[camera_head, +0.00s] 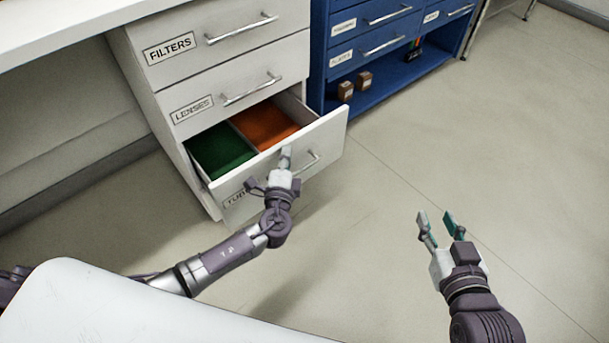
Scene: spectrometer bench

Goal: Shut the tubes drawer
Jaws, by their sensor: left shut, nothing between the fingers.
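The tubes drawer (325,142) is the bottom drawer of the white cabinet, and it stands pulled out. Its label is partly hidden by my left arm. Inside it I see a green compartment (219,150) and an orange compartment (263,124). My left gripper (286,153) is shut and empty, with its fingertips at the drawer's front panel; I cannot tell whether they touch it. The drawer's bar handle (310,161) is just right of the gripper. My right gripper (441,220) is open and empty, out over the floor to the right of the drawer.
The filters drawer (222,55) and lenses drawer (235,108) above are shut. A blue cabinet (320,50) stands to the right, with small brown boxes (364,81) on its low shelf. A white worktop (60,25) is at upper left. The floor (500,150) at right is clear.

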